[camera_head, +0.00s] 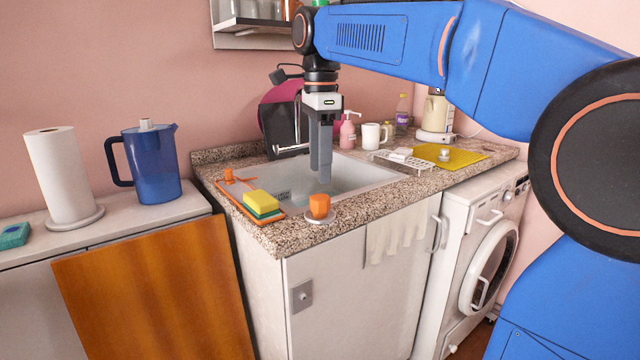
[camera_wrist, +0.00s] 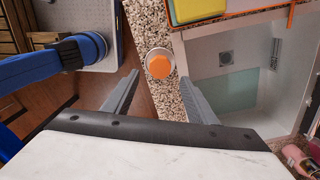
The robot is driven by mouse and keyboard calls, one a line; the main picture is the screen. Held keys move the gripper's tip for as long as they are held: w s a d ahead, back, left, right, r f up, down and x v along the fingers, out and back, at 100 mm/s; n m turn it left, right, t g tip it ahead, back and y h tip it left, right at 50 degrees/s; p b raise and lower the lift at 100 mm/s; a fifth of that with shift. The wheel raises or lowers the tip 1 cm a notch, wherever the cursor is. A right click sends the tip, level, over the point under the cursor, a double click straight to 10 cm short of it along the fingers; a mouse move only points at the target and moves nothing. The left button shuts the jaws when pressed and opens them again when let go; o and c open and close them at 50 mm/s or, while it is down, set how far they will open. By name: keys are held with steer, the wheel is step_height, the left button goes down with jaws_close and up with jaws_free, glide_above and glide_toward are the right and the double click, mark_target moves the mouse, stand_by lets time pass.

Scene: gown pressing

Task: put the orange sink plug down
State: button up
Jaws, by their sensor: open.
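The orange sink plug (camera_head: 319,205) appears to be the orange, round-topped piece standing upright on a small white saucer (camera_head: 316,221) at the front edge of the counter. In the wrist view the plug (camera_wrist: 159,66) is an orange disc on the pale saucer, ahead of my fingers and midway between their lines. My gripper (camera_head: 321,180) points down over the sink in the head view. Its fingers (camera_wrist: 155,85) are spread apart in the wrist view, with nothing held between them. The plug is apart from both fingers.
The sink (camera_head: 355,178) lies behind the saucer. A yellow-green sponge (camera_head: 262,203) sits on an orange tray to the left. A white mug (camera_head: 373,136), a pink bottle (camera_head: 347,132) and a drying rack (camera_head: 402,160) stand behind. The counter just right of the saucer is clear.

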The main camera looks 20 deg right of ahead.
step_height(320, 180, up, 5)
steer(key=s+d+f+n+t, duration=0.2)
steer(key=s+f+n, duration=0.7)
steer(key=f, duration=0.7)
steer(key=s+d+f+n+t, duration=0.2)
steer(key=s+d+f+n, duration=0.3)
steer(key=s+f+n, duration=0.5)
steer(key=s+f, duration=0.4)
steer(key=f, duration=0.2)
steer(key=shift+s+t, duration=0.25)
steer(key=shift+t, duration=0.15)
